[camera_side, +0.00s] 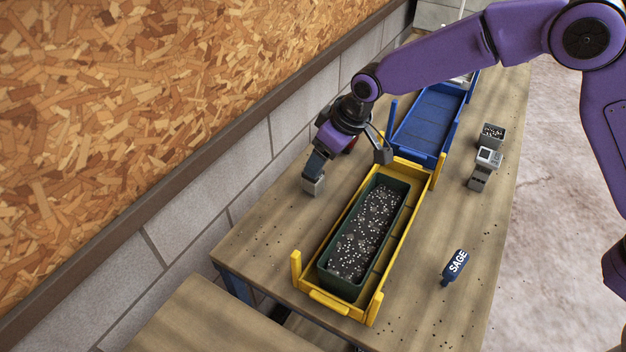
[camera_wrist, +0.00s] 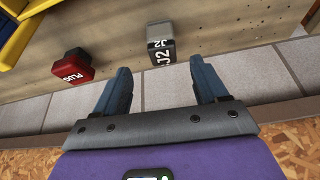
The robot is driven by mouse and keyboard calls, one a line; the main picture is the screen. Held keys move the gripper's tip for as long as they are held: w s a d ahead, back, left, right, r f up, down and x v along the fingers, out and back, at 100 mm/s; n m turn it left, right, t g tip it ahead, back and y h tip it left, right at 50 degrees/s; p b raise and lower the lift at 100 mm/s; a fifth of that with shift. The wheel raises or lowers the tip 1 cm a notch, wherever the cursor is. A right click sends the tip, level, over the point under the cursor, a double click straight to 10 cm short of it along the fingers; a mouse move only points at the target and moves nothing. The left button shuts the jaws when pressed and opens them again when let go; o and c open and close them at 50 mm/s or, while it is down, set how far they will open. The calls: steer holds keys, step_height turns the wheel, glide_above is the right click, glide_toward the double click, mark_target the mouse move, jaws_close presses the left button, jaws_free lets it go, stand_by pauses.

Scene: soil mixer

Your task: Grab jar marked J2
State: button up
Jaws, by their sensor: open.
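The jar marked J2 (camera_wrist: 161,43) is small, with a light grey top and a dark side carrying white J2 lettering. In the wrist view it stands just beyond the fingertips, roughly in line with the gap between them. In the side view a small grey block, which looks like this jar (camera_side: 313,186), is on the table near the wall, partly covered by a blue finger. My gripper (camera_wrist: 160,66) is open, with nothing between its blue fingers. In the side view my gripper (camera_side: 318,157) is low over the wall side of the table, tilted.
A red block marked PLUG (camera_wrist: 72,68) stands left of the jar in the wrist view. A yellow tray (camera_side: 328,298) holds a green planter of dark soil. A blue tray (camera_side: 428,118) lies behind. A SAGE bottle (camera_side: 455,267) and a grey device (camera_side: 483,168) are at right.

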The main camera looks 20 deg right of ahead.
mark_target(313, 181)
steer(key=x, duration=0.3)
steer(key=shift+s+x, duration=0.15)
steer(key=shift+x, duration=1.25)
steer(key=shift+s+x, duration=0.15)
steer(key=shift+x, duration=1.3)
steer(key=c, duration=1.1)
steer(key=shift+o, duration=0.2)
